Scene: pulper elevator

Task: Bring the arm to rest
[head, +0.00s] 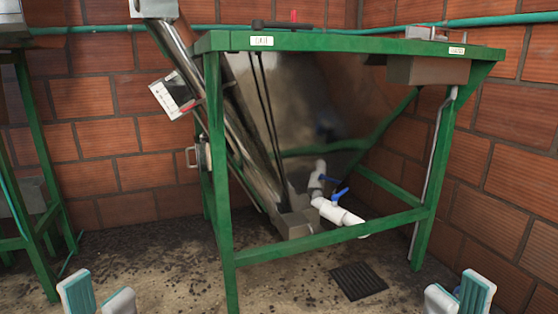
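My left gripper (98,297) shows at the bottom left of the head view. Its two white fingers with teal pads stand apart, with nothing between them. My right gripper (457,299) shows at the bottom right. Its two fingers are also apart and empty. Both grippers are in front of the green frame stand (345,241) and touch nothing that I can see. The rest of both arms is outside the view.
A steel elevator tube (232,120) slants down inside the stand. White pipes with blue valves (335,210) sit low behind its front bar. A floor drain grate (358,281) lies right of centre. Another green frame (35,165) stands at left. Brick walls close the back and right.

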